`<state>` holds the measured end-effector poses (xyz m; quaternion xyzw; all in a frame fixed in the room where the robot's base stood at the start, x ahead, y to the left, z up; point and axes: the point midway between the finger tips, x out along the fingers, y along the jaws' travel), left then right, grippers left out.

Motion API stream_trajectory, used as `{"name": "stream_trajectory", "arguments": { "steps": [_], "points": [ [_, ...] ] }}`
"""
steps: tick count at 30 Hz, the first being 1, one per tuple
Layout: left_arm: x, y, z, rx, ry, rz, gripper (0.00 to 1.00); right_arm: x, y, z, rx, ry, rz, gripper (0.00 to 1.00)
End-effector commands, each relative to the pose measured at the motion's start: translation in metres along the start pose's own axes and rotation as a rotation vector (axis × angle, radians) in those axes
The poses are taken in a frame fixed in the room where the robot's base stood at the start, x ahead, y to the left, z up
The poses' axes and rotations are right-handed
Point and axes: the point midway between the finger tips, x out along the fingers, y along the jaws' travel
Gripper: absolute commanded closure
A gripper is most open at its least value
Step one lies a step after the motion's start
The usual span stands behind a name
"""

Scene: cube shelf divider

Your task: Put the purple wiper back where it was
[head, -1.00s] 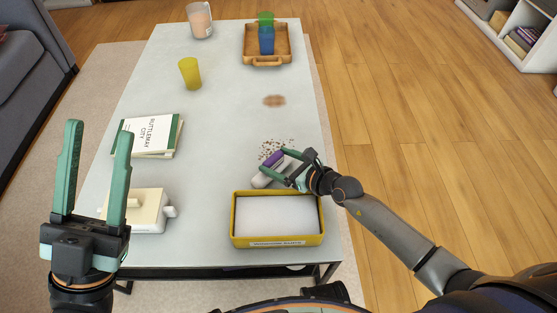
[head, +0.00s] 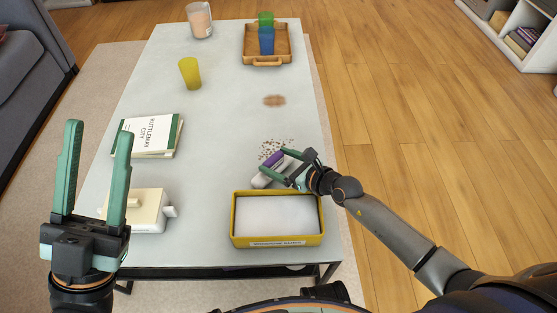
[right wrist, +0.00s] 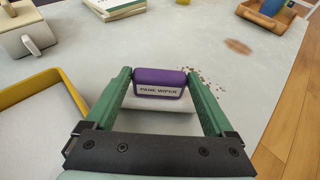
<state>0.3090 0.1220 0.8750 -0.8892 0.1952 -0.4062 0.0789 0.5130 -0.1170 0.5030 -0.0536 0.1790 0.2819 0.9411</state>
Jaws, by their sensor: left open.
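The purple wiper (head: 274,158) is a block with a purple top and a pale lower part, by the dark crumbs on the table. In the right wrist view the wiper (right wrist: 160,82) carries a label reading "PANE WIPER". My right gripper (head: 273,160) has a finger along each side of it; in the right wrist view the fingers sit flush against its ends, and it looks gripped. Whether its underside touches the table is hard to tell. My left gripper (head: 95,150) is open and empty, raised at the left.
A yellow bin (head: 236,222) with a white inside stands at the table's near edge. Crumbs (head: 275,146) and a brown stain (head: 274,101) mark the table. A book (head: 150,135), cream box (head: 150,211), yellow cup (head: 190,73) and wooden tray (head: 267,63) are around. The table middle is clear.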

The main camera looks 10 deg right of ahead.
Motion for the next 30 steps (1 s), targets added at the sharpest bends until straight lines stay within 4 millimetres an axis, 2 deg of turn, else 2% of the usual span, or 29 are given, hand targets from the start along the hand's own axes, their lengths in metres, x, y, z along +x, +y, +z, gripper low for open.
{"name": "stream_trajectory", "arguments": {
  "steps": [14,16,23,30],
  "points": [
    [0.0,0.0,0.0,0.0,-0.001,0.0,0.5,0.0,0.0,-0.001,0.0,0.001,0.001,0.05],
    [0.0,0.0,0.0,0.0,-0.001,0.0,0.5,0.0,0.0,-0.001,0.0,0.001,0.001,0.0],
    [0.0,0.0,0.001,0.0,-0.001,-0.001,0.5,0.0,0.0,-0.001,0.0,0.003,0.001,0.0],
    [0.0,0.0,0.0,0.0,-0.001,-0.001,0.5,-0.01,0.0,-0.002,0.001,0.003,0.0,0.0]
  ]
}}
